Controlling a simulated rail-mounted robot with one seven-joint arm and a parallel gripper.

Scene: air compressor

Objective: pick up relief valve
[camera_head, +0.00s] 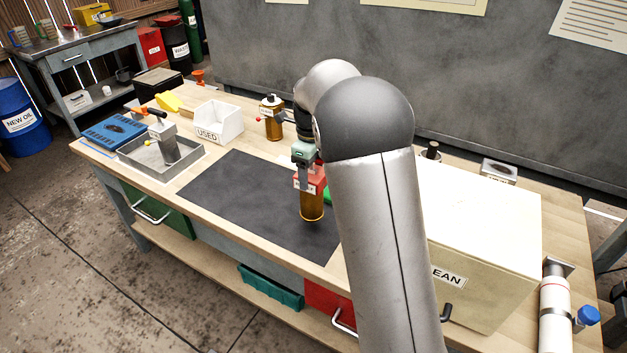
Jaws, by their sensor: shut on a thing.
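A brass-coloured cylinder (312,206) with a red labelled upper part (312,180) is at the black mat's right side; I take it to be the relief valve. My gripper (303,172) is directly above it, pointing down, with its fingers at the red part. The gripper is shut on it. The cylinder looks upright. I cannot tell whether its base touches the mat. My arm hides what lies just to the right.
The black mat (240,200) is otherwise clear. Behind it stand another brass cylinder with a black top (272,127) and a white USED bin (232,127). A grey tray (134,160) is at left. A large cream CLEAN box (485,215) fills the right side.

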